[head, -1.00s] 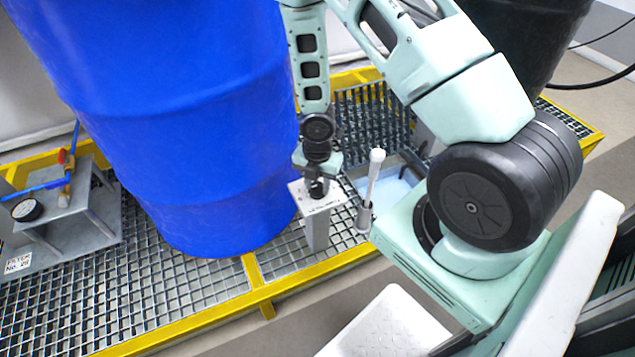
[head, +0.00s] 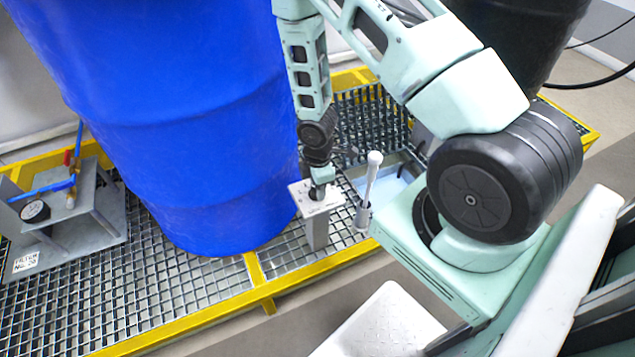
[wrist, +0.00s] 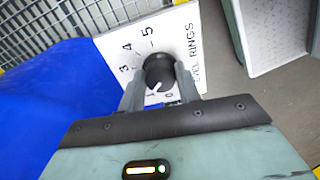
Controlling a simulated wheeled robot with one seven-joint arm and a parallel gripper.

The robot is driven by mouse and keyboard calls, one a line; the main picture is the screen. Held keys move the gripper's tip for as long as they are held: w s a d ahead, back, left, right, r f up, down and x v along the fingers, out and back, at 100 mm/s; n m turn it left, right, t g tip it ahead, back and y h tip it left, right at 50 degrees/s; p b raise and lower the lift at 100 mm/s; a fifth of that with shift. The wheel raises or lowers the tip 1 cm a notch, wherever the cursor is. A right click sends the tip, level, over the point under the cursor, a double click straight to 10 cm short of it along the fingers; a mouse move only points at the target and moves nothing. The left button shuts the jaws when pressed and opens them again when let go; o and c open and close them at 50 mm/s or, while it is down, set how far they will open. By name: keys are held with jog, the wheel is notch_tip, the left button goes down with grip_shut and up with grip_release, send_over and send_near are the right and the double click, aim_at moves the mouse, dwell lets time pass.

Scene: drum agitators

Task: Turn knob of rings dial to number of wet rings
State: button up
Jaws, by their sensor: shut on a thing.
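The rings dial is a white plate (head: 307,206) on a grey post in front of the blue drum. In the wrist view the plate (wrist: 200,35) shows 3, 4 and 5 and the partly covered lettering "EVEL RINGS". Its black round knob (wrist: 158,68) has a white pointer line facing down and slightly left, near the low end of the scale. The lower numbers are partly hidden by my fingers. My gripper (wrist: 159,84) is shut on the knob, a finger on each side. A white rod (head: 373,172) stands in a grey holder right of the dial; no ring marks are readable on it.
The blue drum (head: 200,120) stands close left of the dial on a metal grating (head: 150,290) with a yellow frame. A gauge stand (head: 95,225) is at far left. A white textured step (head: 385,325) is in front, and a black drum (head: 525,35) is at back right.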

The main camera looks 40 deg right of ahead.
jog(key=m+p, duration=0.1)
jog(key=m, duration=0.4)
jog(key=shift+r+m, duration=0.1)
jog(key=shift+m, duration=0.2)
jog(key=m+p, duration=0.1)
jog(key=m, duration=0.4)
jog(key=shift+m+p, duration=0.4)
jog(key=shift+a, duration=0.1)
jog(key=o, duration=1)
jog(key=shift+c, duration=0.2)
notch_tip(320, 180, up, 17)
jog(key=p, duration=0.2)
jog(key=shift+r, duration=0.15)
